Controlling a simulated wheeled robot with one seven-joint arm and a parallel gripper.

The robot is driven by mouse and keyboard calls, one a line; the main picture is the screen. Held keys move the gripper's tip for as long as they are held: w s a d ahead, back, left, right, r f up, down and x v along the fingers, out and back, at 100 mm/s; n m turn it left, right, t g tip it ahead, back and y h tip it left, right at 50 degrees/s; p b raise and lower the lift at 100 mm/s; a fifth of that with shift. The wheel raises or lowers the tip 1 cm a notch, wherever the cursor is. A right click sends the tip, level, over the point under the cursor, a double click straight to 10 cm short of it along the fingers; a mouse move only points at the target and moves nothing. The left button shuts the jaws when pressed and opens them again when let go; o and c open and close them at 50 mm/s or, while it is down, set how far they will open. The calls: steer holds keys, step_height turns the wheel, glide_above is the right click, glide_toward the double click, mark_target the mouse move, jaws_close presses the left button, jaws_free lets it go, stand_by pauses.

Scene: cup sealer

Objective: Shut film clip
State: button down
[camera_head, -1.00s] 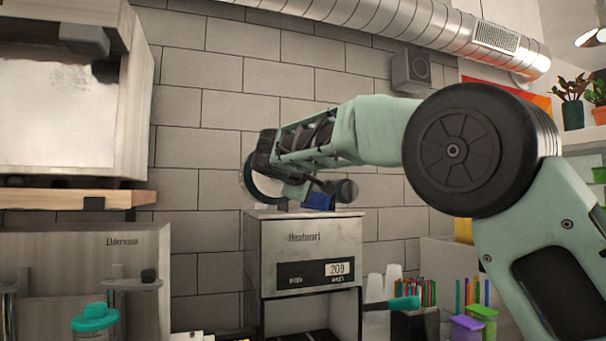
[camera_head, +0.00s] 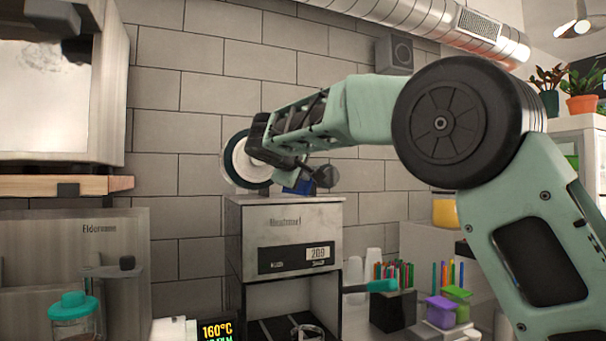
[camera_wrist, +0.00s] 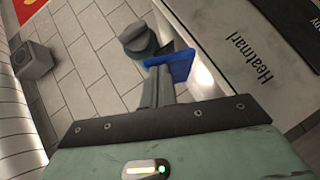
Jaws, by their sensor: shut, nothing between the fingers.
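The cup sealer (camera_head: 285,222) stands against the tiled wall, with the film roll (camera_head: 247,161) and its dark disc above its top. A blue piece, which looks like the film clip (camera_head: 300,184), sits on top of the machine; it also shows in the wrist view (camera_wrist: 171,67). A dark grey round knob (camera_head: 326,176) is beside it, at upper left in the wrist view (camera_wrist: 136,38). My gripper (camera_head: 293,171) is shut and empty, right at the blue piece. In the wrist view its fingers (camera_wrist: 158,84) end by the blue piece; I cannot tell whether they touch.
A teal-ended handle (camera_head: 380,286) sticks out at the sealer's right. Pens (camera_head: 395,272), stacked cups and purple and green containers stand farther right. A wooden shelf (camera_head: 65,186) and a teal-lidded jar (camera_head: 73,306) are at left.

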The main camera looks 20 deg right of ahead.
steer(key=shift+d, duration=0.15)
steer(key=d+m+y+p, duration=0.1)
steer(key=m+y, duration=0.1)
steer(key=y, duration=0.1)
steer(key=d+f+m+g+y+p, duration=0.1)
steer(key=d+y+p, duration=0.1)
steer(key=y, duration=0.1)
steer(key=d+f+m+y+p, duration=0.1)
steer(key=d+m+y+p, duration=0.1)
steer(key=y, duration=0.1)
steer(key=shift+m+g, duration=0.3)
steer(key=shift+g, duration=0.1)
steer(key=shift+d+f, duration=0.15)
stand_by(0.7)
steer(key=w+r+p+v, duration=0.1)
steer(key=w+r+v, duration=0.1)
steer(key=v, duration=1.1)
steer(key=shift+d, duration=0.4)
